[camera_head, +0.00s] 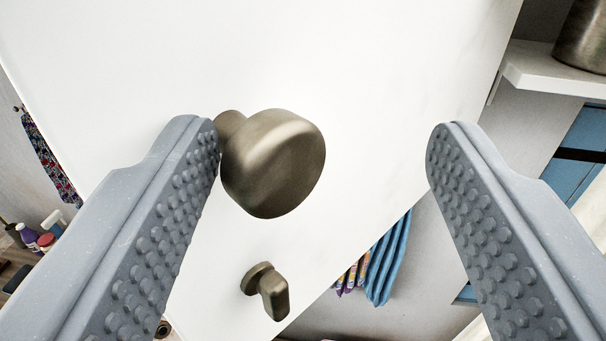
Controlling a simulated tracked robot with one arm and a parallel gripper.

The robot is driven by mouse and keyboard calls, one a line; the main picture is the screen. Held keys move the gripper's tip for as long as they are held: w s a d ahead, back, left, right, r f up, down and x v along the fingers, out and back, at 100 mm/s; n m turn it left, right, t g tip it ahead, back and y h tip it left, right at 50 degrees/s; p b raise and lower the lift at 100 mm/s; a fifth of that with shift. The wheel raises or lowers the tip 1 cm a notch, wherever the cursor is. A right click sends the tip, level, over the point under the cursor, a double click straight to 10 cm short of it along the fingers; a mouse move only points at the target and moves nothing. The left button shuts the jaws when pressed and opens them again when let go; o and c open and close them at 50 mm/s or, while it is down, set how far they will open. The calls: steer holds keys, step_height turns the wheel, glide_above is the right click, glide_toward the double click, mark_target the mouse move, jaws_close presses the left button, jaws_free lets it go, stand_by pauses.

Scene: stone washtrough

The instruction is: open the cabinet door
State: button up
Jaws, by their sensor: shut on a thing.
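A large white door panel (375,65) fills the middle of the view and appears tilted. A round brass-coloured knob (275,162) sticks out from it. A small turn piece (270,290) of the same metal sits below the knob. My gripper (322,155) has its two grey studded fingers wide apart. The knob lies between them, close against the left finger, which hides part of its base. Whether they touch I cannot tell. A clear gap separates the knob from the right finger.
At the upper right, a white shelf (552,72) holds a metal pot (584,38). Striped blue cloth (388,262) hangs beyond the door's right edge. At the left are a patterned cloth (47,155) and several small bottles (28,234).

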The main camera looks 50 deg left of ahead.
steer(key=p+v, duration=0.3)
steer(key=v, duration=1)
steer(key=shift+s+d+p, duration=0.25)
steer(key=shift+p, duration=0.05)
steer(key=shift+r, duration=0.1)
